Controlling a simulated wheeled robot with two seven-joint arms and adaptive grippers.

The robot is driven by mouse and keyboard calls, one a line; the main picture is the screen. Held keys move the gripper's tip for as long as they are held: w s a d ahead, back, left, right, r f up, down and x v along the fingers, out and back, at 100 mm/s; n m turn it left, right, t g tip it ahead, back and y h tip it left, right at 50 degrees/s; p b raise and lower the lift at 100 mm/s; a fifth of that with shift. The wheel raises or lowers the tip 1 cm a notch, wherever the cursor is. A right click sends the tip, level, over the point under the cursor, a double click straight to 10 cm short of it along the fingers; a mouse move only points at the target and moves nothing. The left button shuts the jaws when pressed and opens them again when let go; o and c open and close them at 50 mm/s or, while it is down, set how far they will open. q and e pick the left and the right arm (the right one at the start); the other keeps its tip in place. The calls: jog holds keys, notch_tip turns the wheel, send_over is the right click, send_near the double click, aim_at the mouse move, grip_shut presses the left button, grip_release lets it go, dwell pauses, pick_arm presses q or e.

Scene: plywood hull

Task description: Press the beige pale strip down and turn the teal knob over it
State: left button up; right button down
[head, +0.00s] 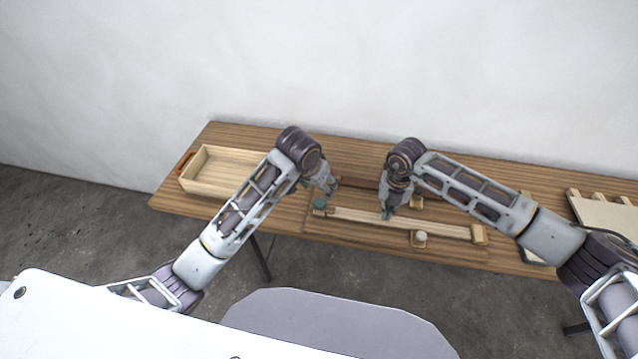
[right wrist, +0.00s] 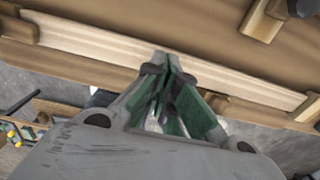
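The beige pale strip (head: 350,214) lies lengthwise on a wooden board on the table; it also crosses the right wrist view (right wrist: 240,88). The teal knob (head: 319,202) is at the strip's left end, below my left gripper. My right gripper (head: 388,213) points down at the middle of the strip. In the right wrist view its fingertips (right wrist: 166,62) are together at the strip's edge, with nothing seen between them. Whether they touch it is hard to tell. My left gripper (head: 332,188) is just above and right of the teal knob, apart from it; its fingers are too small to read.
A white knob (head: 420,237) stands at the strip's near side. A wooden block (head: 479,234) is at its right end. An open wooden tray (head: 205,180) sits at the table's left. A pale slotted panel (head: 605,213) is at the far right.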

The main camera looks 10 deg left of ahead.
pick_arm(q)
jog(key=shift+r+p, duration=0.95)
jog(key=shift+r, duration=0.05)
pick_arm(e)
jog(key=shift+r, duration=1.95)
pick_arm(q)
jog(key=shift+r+p, duration=0.4)
jog(key=shift+p, duration=0.05)
pick_arm(e)
jog(key=shift+r, duration=2.45)
